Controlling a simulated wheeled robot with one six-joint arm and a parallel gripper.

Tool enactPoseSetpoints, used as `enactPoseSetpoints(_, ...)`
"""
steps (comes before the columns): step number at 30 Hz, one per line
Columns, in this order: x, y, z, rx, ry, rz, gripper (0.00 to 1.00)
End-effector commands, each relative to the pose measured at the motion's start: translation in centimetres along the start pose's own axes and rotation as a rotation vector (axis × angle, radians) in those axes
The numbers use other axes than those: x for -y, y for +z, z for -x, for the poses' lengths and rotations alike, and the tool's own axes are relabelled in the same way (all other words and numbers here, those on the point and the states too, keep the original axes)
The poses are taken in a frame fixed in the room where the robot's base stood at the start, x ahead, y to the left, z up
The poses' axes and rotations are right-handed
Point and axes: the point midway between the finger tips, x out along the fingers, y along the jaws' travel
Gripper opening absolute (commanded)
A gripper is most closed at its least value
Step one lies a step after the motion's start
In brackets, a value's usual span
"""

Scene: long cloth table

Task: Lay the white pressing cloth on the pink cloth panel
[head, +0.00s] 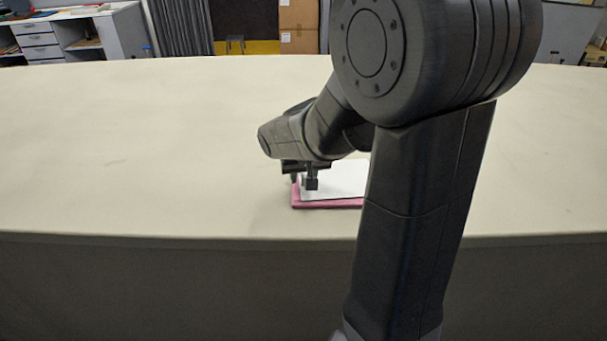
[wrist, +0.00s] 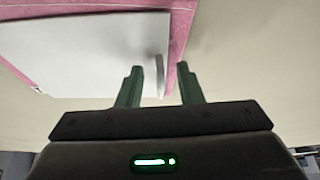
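The white pressing cloth (head: 340,180) lies flat over the pink cloth panel (head: 330,204). Pink shows along the panel's front and left edges in the head view. In the wrist view the white cloth (wrist: 75,50) covers much of the pink panel (wrist: 182,22), and one white corner reaches past the pink at the left. My arm hides the cloths' right part.
The long beige table (head: 150,150) is bare to the left and behind the cloths. Its front edge runs close in front of the panel. Drawers and boxes stand beyond the table's far side.

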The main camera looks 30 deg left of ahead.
Motion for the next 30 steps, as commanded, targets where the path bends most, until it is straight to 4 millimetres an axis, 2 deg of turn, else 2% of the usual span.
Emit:
enactPoseSetpoints(8, 0.0, -0.1, 1.0, -0.002, -0.001, 0.000, 0.33)
enactPoseSetpoints(11, 0.1, -0.1, 2.4, -0.004, -0.002, 0.000, 0.33)
enactPoseSetpoints(24, 0.0, -0.1, 11.4, -0.004, -0.002, 0.000, 0.33)
enactPoseSetpoints(30, 0.0, -0.1, 13.5, -0.002, -0.001, 0.000, 0.33)
